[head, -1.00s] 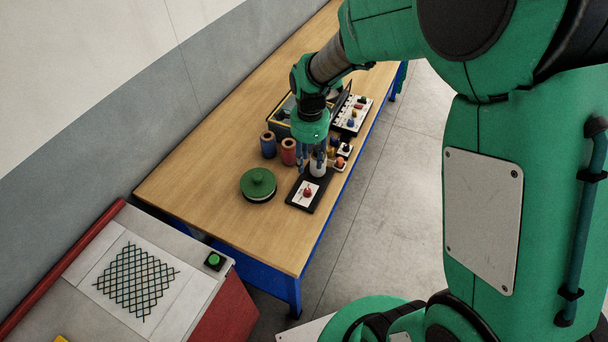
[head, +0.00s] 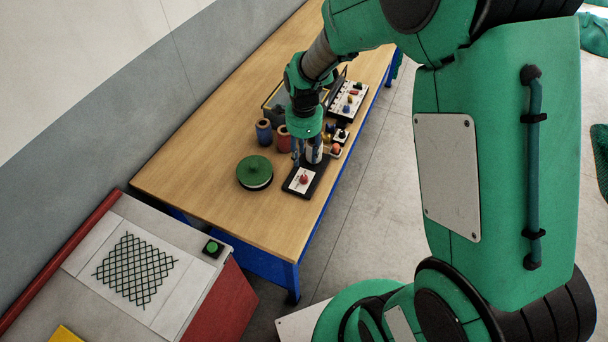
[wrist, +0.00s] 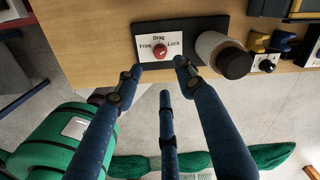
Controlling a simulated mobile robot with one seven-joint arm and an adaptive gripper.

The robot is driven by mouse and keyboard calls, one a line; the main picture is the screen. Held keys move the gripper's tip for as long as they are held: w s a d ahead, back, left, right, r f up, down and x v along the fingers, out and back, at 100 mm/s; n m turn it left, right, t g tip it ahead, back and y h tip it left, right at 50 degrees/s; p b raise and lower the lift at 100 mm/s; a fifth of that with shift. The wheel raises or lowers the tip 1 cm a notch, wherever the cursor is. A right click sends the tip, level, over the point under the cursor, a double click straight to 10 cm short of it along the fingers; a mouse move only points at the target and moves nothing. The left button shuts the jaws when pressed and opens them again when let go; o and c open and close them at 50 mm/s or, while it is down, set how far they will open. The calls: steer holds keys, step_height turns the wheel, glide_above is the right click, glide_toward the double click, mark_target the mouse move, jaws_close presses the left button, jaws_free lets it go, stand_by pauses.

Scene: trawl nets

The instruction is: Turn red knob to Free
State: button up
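The red knob (wrist: 160,53) sits on a white plate (wrist: 147,46) marked Drag, Free and Lock, on a black base (wrist: 208,28). Free is left of the knob and Lock is right. I cannot make out where the knob points. In the head view the knob (head: 303,179) is near the bench's front edge. My gripper (wrist: 160,72) is open and empty, its blue fingers spread. In the wrist view two fingertips lie just below the knob, one to each side. In the head view my gripper (head: 308,154) hangs just behind the knob.
A light cylinder with a dark cap (wrist: 234,64) stands beside the knob on the black base. A green round lidded item (head: 254,171), blue spool (head: 264,132) and red spool (head: 283,138) stand nearby. The bench (head: 215,175) is clear to the left.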

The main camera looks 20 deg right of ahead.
mark_target(304, 177)
step_height(304, 177, down, 11)
steer(key=shift+f+b, duration=0.1)
steer(key=shift+b, duration=0.75)
jaws_close()
